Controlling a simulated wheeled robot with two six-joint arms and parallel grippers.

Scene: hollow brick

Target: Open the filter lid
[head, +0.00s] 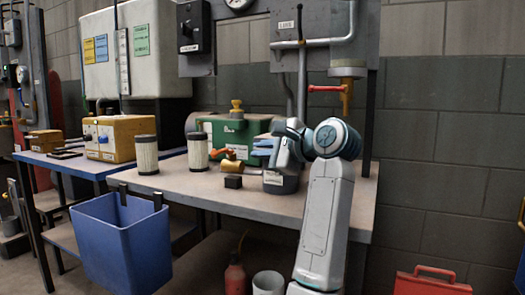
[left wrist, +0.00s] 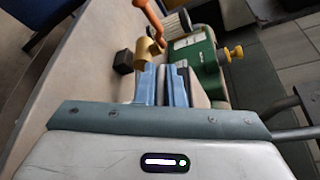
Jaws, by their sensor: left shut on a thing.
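The green filter housing (head: 228,138) lies on the workbench with a white label on its side and a yellow knob (head: 237,108) on top. It also shows in the left wrist view (left wrist: 206,62). My left gripper (head: 263,147) is at the right part of its front. Its blue fingers (left wrist: 166,72) are shut on a small part, which looks like the filter lid's handle. The fingers and wrist hide most of the grip and of the lid. My right gripper is not in view.
Left of the gripper lie a brass fitting (head: 231,166), an orange lever (head: 222,152) and a black block (head: 233,182). Two pleated cartridges (head: 147,155) stand further left. A blue bin (head: 122,240) hangs at the bench front. A red-handled valve (head: 326,88) is above right.

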